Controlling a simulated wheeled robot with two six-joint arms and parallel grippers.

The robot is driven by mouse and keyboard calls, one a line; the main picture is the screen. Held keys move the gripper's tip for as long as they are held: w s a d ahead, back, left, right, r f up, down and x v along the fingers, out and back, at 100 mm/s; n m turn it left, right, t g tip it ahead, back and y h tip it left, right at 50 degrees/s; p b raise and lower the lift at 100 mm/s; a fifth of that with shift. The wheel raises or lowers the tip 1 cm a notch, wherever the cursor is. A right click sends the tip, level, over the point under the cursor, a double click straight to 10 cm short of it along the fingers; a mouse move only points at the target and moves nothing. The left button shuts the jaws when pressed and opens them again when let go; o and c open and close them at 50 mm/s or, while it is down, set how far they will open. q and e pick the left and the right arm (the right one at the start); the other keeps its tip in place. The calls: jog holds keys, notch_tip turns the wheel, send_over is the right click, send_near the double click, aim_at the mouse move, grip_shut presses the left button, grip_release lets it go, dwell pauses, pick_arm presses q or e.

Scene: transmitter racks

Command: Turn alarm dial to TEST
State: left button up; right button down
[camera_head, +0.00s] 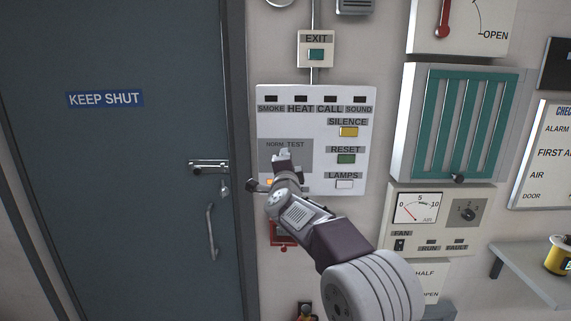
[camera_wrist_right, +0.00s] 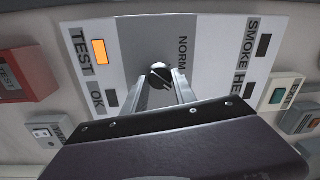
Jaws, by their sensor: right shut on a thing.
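The alarm panel (camera_head: 353,105) is a white plate on the wall with a grey dial field (camera_head: 270,150) marked NORM and TEST. My right gripper (camera_head: 283,158) reaches this field from below and hides the dial in the head view. In the right wrist view the small dark round alarm dial (camera_wrist_right: 160,71) sits between the two fingertips of the right gripper (camera_wrist_right: 163,82), which is shut on it. Which mark the dial points to cannot be told. An orange lamp (camera_wrist_right: 99,51) shines beside a TEST label; a dark lamp is beside OK. My left gripper is not in view.
Yellow SILENCE (camera_head: 348,132), green RESET (camera_head: 346,159) and white LAMPS (camera_head: 344,184) buttons are right of the dial field. A blue door (camera_head: 120,180) with a handle stands left. A green-slatted vent (camera_head: 460,122) and fan panel (camera_head: 470,235) are right. A red box (camera_wrist_right: 22,76) is near the panel.

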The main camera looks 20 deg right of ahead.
jog(key=shift+f, duration=0.15)
jog(key=c, duration=1)
grip_release()
jog(key=shift+s+d, duration=0.15)
jog(key=b+v, duration=0.3)
jog(key=v, duration=0.6)
